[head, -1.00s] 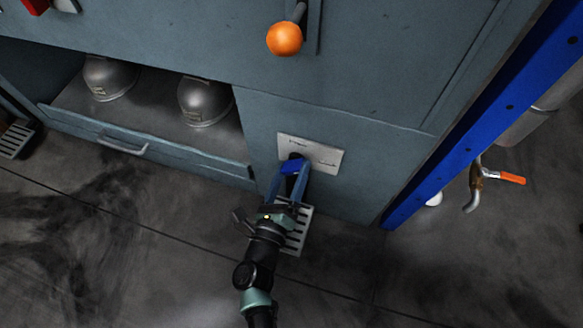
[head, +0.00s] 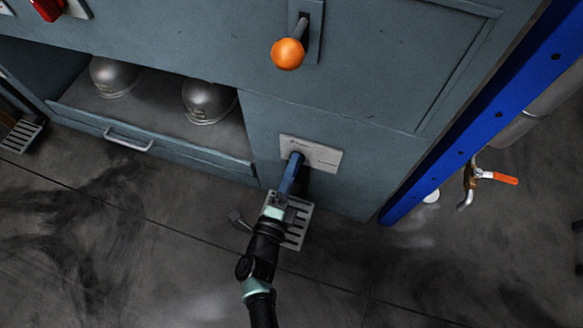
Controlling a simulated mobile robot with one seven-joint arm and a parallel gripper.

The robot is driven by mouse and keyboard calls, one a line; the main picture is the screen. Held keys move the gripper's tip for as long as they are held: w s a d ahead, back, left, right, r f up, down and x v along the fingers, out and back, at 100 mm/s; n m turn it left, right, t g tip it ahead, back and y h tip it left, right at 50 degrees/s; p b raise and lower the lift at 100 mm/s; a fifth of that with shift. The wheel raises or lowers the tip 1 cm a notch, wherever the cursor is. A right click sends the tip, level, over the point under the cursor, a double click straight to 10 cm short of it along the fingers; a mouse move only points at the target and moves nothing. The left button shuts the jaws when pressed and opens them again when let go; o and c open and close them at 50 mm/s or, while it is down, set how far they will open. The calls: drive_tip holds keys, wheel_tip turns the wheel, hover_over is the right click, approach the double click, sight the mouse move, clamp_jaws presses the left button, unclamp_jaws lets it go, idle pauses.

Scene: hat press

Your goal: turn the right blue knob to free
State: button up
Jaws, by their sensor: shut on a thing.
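The right blue knob (head: 296,157) sits on a pale label plate (head: 322,155) low on the front of the grey-blue machine. Only its end against the plate shows, as my gripper covers most of it. My gripper (head: 293,170) is shut on the knob, its fingers seen nearly edge-on, one in front of the other. The printing on the plate is too small to read, so the knob's setting cannot be told.
A slotted pedal (head: 299,228) is just below and beside my gripper. An orange ball lever (head: 287,54) sticks out above. Metal hat forms (head: 208,101) stand in an open bay at left, over a handled drawer (head: 128,141). A blue post (head: 481,128) stands at right.

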drive_tip(key=shift+n, duration=0.4)
drive_tip(key=o, duration=1.2)
drive_tip(key=shift+o, duration=0.2)
drive_tip(key=shift+s, duration=0.1)
drive_tip(key=p+v, duration=0.3)
drive_tip(key=v, duration=1)
drive_tip(key=shift+p, duration=0.3)
